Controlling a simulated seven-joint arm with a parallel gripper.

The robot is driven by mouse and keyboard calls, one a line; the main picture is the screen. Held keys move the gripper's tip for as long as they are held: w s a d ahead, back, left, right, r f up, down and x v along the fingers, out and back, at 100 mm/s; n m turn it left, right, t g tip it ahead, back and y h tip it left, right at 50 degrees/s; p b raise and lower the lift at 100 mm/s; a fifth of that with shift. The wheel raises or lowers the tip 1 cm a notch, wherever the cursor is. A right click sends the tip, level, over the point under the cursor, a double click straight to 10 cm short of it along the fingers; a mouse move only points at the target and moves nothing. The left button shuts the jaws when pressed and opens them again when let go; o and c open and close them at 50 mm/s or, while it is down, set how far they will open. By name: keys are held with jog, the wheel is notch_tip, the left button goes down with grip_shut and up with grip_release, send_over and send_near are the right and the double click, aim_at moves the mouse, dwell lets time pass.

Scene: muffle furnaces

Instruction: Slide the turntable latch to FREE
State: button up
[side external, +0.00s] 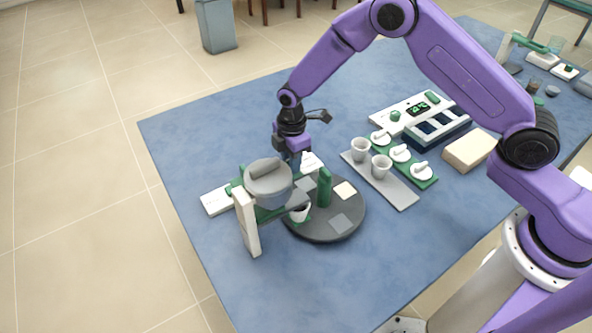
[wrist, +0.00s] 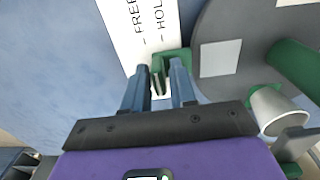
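The turntable (side external: 345,222) is a dark grey disc with pale square pads; its rim area also fills the right of the wrist view (wrist: 218,88). Beside it lies a white plate (wrist: 128,32) lettered FREE and HOLD, the latter partly cut off. The green latch (wrist: 184,57) is at the HOLD end of the plate, next to the disc. My gripper (wrist: 160,68) points down at the latch, with its fingers apart on either side of a green part. Whether they touch it is unclear. In the side view my gripper (side external: 298,160) is at the disc's far edge.
A green post (side external: 324,187) and a white cup (side external: 300,213) stand on the turntable. A grey tray (side external: 397,190) with two cups is to the right. The blue table's left side is clear.

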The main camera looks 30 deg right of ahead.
jog(key=shift+s+f, duration=0.6)
jog(key=shift+f, duration=0.05)
jog(key=shift+a, duration=0.15)
grip_shut()
jog(key=shift+w, duration=0.55)
grip_release()
jog(key=shift+r, duration=0.1)
jog(key=shift+w+r, duration=0.15)
jog(key=shift+r, duration=1.65)
jog(key=shift+w+r, duration=0.1)
jog(key=shift+r, duration=1.65)
